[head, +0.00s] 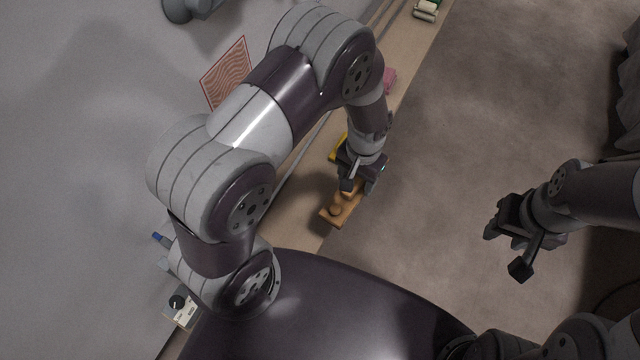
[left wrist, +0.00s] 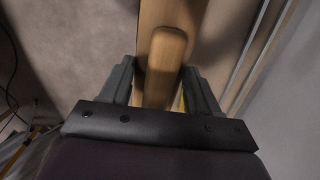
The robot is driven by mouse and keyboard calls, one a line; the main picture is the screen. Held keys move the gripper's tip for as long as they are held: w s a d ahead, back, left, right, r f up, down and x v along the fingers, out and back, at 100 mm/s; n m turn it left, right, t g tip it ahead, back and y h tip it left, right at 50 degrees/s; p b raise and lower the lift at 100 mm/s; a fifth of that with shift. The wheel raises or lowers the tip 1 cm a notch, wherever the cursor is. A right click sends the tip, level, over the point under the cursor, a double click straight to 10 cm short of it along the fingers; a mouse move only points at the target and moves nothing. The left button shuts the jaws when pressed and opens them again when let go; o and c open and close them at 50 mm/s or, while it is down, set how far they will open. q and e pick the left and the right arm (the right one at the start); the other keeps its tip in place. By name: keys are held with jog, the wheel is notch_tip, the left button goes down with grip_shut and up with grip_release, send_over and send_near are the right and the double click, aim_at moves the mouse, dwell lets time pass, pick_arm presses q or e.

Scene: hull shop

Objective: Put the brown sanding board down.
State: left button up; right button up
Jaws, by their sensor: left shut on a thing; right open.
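The brown sanding board (head: 343,212) is a wooden board with a raised wooden grip. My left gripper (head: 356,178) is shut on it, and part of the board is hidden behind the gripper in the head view. In the left wrist view the board (left wrist: 187,20) runs up between the two fingers of my left gripper (left wrist: 157,85), with its rounded grip in the middle. The board overlaps the front edge of the long tan bench in the head view; I cannot tell whether it touches the bench. My right gripper (head: 508,250) is open and empty over the floor at the right.
The narrow tan bench (head: 405,75) runs diagonally along a grey surface. A yellow thing (head: 338,148) lies close behind the left gripper, and a pink thing (head: 389,80) lies further along. Rolls (head: 426,10) stand at the far end. A red-patterned sheet (head: 227,72) is at the upper left.

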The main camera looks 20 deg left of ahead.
aim_at(355, 200)
pick_arm(q)
jog(key=s+f, duration=0.1)
jog(key=s, duration=0.1)
jog(key=s+d+f, duration=0.1)
jog(key=s+f, duration=0.1)
jog(key=shift+d, duration=0.15)
jog(key=shift+s+a+f+n, duration=0.1)
jog(key=shift+a+f+n, duration=0.15)
jog(key=shift+n, duration=0.25)
jog(key=a+f, duration=0.2)
jog(key=a, duration=0.1)
jog(key=a+f, duration=0.2)
jog(key=a, duration=0.2)
jog(key=a+f, duration=0.2)
jog(key=a, duration=0.2)
jog(key=shift+w+f+b, duration=0.2)
jog(key=shift+f+b, duration=0.15)
notch_tip(355, 200, down, 4)
jog(key=shift+a+r+b, duration=0.1)
jog(key=shift+a+b, duration=0.05)
jog(key=shift+b, duration=0.2)
jog(key=shift+f, duration=0.2)
pick_arm(e)
notch_tip(355, 200, down, 2)
jog(key=shift+f, duration=0.1)
jog(key=shift+f, duration=0.1)
